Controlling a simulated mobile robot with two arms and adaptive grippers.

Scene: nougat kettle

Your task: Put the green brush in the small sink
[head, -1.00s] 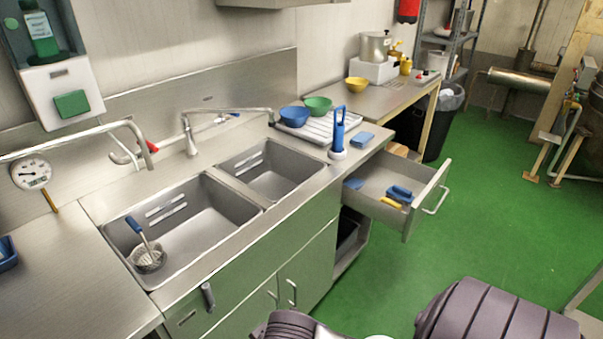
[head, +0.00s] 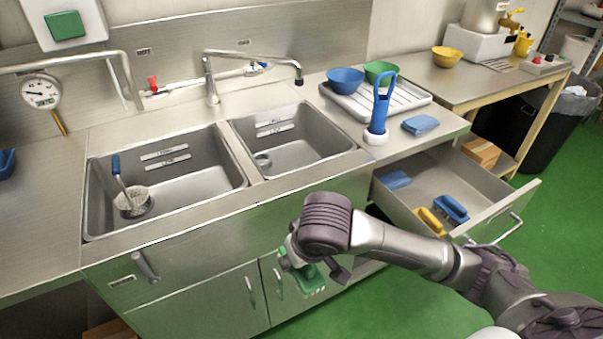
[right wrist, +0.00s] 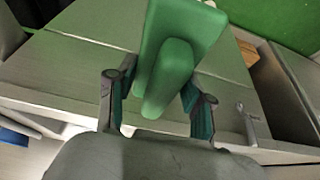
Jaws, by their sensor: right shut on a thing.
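My right gripper (head: 300,262) hangs in front of the cabinet doors, below the counter's front edge. It is shut on the green brush (head: 311,280). In the right wrist view the green brush (right wrist: 172,65) sits between the two fingers (right wrist: 158,105). The small sink (head: 290,150) is the right-hand basin, above and behind the gripper; no object shows in it besides its drain. My left gripper is not in view.
The large sink (head: 200,190) holds a strainer with a blue handle (head: 130,195). A faucet (head: 212,85) reaches over the small sink. The open drawer (head: 440,175) at right holds a blue brush (head: 451,208) and a yellow one (head: 432,221). A blue upright tool (head: 380,105) stands beside the small sink.

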